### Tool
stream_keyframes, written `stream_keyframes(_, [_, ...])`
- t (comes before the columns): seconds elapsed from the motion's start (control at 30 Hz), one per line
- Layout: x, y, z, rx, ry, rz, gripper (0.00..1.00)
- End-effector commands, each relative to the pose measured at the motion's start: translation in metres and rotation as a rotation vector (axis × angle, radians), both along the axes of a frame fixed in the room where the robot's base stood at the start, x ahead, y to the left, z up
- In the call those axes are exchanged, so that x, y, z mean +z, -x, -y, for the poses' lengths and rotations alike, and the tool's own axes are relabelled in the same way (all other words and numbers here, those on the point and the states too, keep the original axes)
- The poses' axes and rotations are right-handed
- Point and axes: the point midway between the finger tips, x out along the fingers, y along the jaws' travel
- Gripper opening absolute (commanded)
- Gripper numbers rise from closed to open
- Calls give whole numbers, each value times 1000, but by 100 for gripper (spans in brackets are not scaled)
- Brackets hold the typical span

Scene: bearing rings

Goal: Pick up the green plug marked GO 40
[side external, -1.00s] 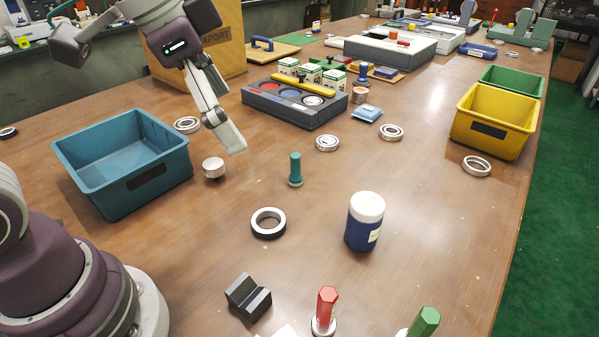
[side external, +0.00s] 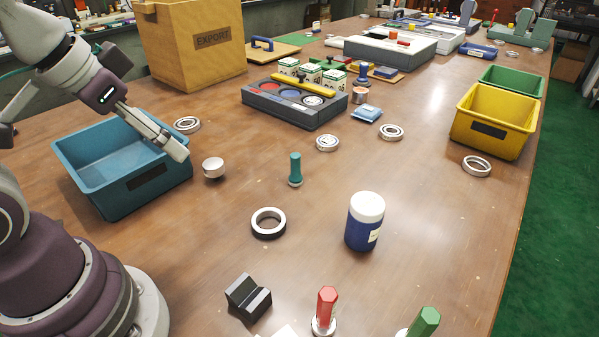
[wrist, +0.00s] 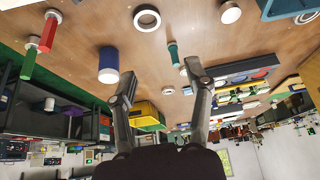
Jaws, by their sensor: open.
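A green plug (side external: 424,322) with a hexagonal handle stands at the bottom edge of the side view, partly cut off. It also shows at the left of the wrist view (wrist: 28,64). A red plug (side external: 326,308) of like shape stands beside it. A smaller teal peg (side external: 295,170) stands upright mid-table. No GO 40 marking is legible on any of them. My gripper (side external: 178,150) is in the air by the right rim of the blue bin, far from the green plug. In the wrist view its fingers (wrist: 160,85) are apart with nothing held between them.
The blue bin (side external: 160,182) is close to my gripper. A blue jar with a white lid (side external: 364,222), a dark-sided ring (side external: 268,223) and a black V-shaped block (side external: 247,297) stand on the near table. A yellow bin (side external: 492,120) is at the right.

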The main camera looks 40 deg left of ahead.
Motion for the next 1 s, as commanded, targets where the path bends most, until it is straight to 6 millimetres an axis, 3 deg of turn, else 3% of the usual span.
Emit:
stream_keyframes(0.17, [1, -2, 2, -13, 0, -2, 51])
stream_keyframes(0.27, [7, -20, 21, -119, -6, -18, 51])
stream_keyframes(0.37, [12, -51, 70, -324, -17, -42, 51])
stream_keyframes(0.47, [5, -71, 136, -541, -29, -62, 51])
stream_keyframes(0.6, [-19, -70, 221, -780, -40, -83, 51])
stream_keyframes(0.7, [-33, -60, 258, -881, -44, -89, 51])
stream_keyframes(0.8, [-43, -54, 275, -926, -47, -93, 51])
stream_keyframes(1.0, [-78, -62, 288, -931, -48, -96, 51])
